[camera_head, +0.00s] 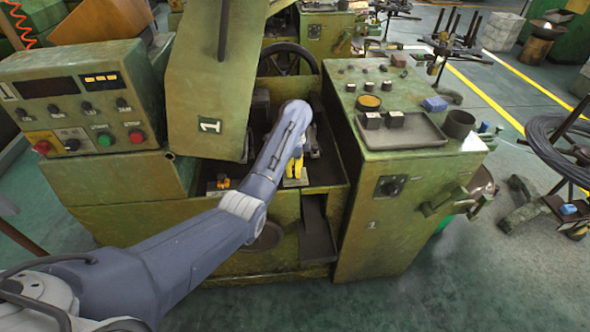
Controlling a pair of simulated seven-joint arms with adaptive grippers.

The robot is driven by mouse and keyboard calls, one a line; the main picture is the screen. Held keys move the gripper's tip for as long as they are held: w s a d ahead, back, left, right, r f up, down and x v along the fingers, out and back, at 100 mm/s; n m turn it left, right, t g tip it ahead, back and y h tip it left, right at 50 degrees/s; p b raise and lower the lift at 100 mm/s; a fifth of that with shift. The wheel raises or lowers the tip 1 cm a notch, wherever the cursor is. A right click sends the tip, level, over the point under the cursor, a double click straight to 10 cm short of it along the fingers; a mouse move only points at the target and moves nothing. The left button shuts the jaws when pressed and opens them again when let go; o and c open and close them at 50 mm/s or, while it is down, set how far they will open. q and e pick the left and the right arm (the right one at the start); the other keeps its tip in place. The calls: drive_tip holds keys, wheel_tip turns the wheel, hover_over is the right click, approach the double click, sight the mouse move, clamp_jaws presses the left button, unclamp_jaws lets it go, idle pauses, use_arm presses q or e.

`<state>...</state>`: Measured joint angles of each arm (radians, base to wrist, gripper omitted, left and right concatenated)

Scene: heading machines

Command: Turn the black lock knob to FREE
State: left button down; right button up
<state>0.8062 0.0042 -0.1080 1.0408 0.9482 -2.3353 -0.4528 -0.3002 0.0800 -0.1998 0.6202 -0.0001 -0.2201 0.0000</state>
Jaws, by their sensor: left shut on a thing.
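My left arm reaches from the lower left into the open bay of the green machine (338,262). My left gripper (296,172) points down over a small pale plate (292,183) at the front of the bay. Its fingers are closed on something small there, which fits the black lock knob. The arm and fingers hide the knob, so its pointer and any FREE marking cannot be read. Yellow shows at the fingers. My right gripper is not in view.
A raised green cover (208,110) marked 1 stands left of the arm. A control box (85,100) with buttons is at left. Floor at lower right is clear.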

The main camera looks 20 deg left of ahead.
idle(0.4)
use_arm(q)
drive_tip(key=c, duration=1)
unclamp_jaws()
wheel_tip(320, 180, up, 10)
drive_tip(key=shift+d+f, duration=0.1)
drive_tip(key=shift+r, duration=1.05)
drive_tip(key=shift+r, duration=0.1)
